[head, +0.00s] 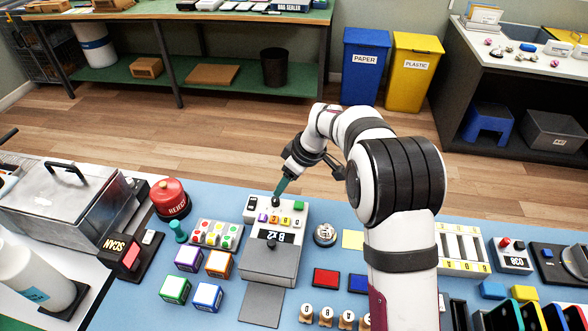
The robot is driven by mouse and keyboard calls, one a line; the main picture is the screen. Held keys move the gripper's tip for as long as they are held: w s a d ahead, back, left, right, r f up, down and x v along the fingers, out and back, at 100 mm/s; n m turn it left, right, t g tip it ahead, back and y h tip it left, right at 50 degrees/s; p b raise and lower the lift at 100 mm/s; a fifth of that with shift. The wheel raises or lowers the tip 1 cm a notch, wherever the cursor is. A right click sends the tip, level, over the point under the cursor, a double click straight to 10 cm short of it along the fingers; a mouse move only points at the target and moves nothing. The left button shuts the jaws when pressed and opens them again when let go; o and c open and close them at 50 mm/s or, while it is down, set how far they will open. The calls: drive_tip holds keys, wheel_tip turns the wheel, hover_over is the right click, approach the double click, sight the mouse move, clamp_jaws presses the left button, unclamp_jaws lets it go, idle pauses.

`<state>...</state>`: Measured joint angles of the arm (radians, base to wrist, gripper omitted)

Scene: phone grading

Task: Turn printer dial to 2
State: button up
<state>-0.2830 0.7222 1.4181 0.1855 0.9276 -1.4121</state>
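The printer (270,258) is a grey-white box on the blue mat in the head view. Its dark dial (275,202) is on the upper panel, between a small black switch and a green button. A dark display (272,236) appears to read "B x2". The dial's pointer and marks are too small to read. My gripper (279,191) points down with its teal fingertips at the top of the dial, touching it or just above. The fingers overlap from this angle, so their opening is hidden.
A row of coloured letter buttons (281,219) lies just below the dial. A button pad (216,234) and a red dome button (170,198) stand left. A silver bell (325,235) stands right. Coloured cubes (188,259) sit at front left. My arm covers the mat's right middle.

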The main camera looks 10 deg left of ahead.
drive_tip(key=v, duration=0.7)
drive_tip(key=shift+d, duration=0.1)
drive_tip(key=s+d+r+m+h, duration=0.1)
drive_tip(key=s+d+r+m, duration=0.2)
drive_tip(key=s+d+m, duration=0.35)
drive_tip(key=s+d+r+m, duration=0.3)
drive_tip(key=s, duration=0.7)
drive_tip(key=s+d+f+m+g, duration=0.1)
drive_tip(key=s+d+f+m, duration=0.1)
drive_tip(key=s+m, duration=0.3)
drive_tip(key=s+d+f+m+h, duration=0.1)
drive_tip(key=s+d+f+m, duration=0.1)
drive_tip(key=s, duration=1.1)
drive_tip(key=d+m, duration=0.1)
drive_tip(key=m, duration=0.1)
drive_tip(key=shift+s+d+m+g, duration=0.2)
drive_tip(key=shift+d+m+g, duration=0.15)
drive_tip(key=shift+g, duration=0.05)
